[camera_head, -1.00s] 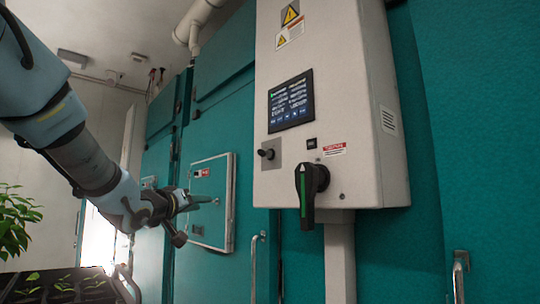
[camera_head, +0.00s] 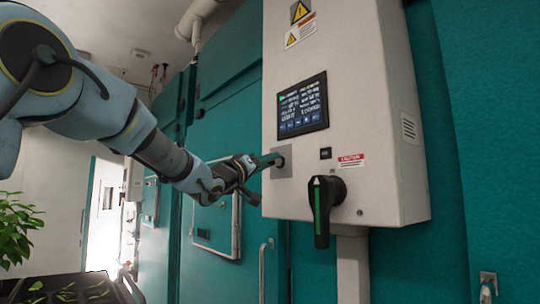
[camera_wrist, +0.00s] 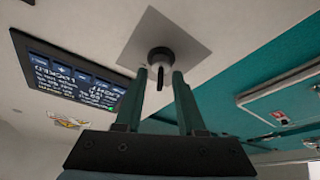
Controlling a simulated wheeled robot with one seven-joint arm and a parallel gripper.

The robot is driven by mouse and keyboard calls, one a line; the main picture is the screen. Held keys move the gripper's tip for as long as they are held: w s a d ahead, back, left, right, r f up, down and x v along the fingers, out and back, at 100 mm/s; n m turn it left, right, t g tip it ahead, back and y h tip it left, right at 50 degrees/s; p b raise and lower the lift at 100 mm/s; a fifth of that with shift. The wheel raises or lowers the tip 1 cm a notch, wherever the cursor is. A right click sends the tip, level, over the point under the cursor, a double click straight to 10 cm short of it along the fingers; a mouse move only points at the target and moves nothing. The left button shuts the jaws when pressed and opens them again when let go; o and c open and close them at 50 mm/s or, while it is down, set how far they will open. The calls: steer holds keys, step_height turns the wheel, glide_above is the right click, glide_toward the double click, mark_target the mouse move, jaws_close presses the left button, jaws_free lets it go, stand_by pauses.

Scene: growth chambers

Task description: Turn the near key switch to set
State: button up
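The key switch (camera_wrist: 160,60) is a dark round barrel with a black key tab on a square grey plate (camera_wrist: 187,45). In the head view the plate (camera_head: 283,172) is on the white control box, below and left of the screen, and my fingertips largely cover the switch. My gripper (camera_wrist: 160,73) has two teal fingers, one on each side of the key tab in the wrist view. Gaps show between the tab and both fingers, so it is open around the tab. In the head view my gripper (camera_head: 276,160) reaches the plate from the left.
A screen (camera_head: 302,105) is above the switch. A black rotary handle (camera_head: 323,205) with a green stripe sticks out lower right. Teal chamber doors (camera_head: 225,130) are behind my arm. A plant (camera_head: 15,230) and a dark tray (camera_head: 65,288) are at lower left.

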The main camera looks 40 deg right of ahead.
steer(key=shift+d+r, duration=0.1)
steer(key=shift+d, duration=0.35)
jaws_close()
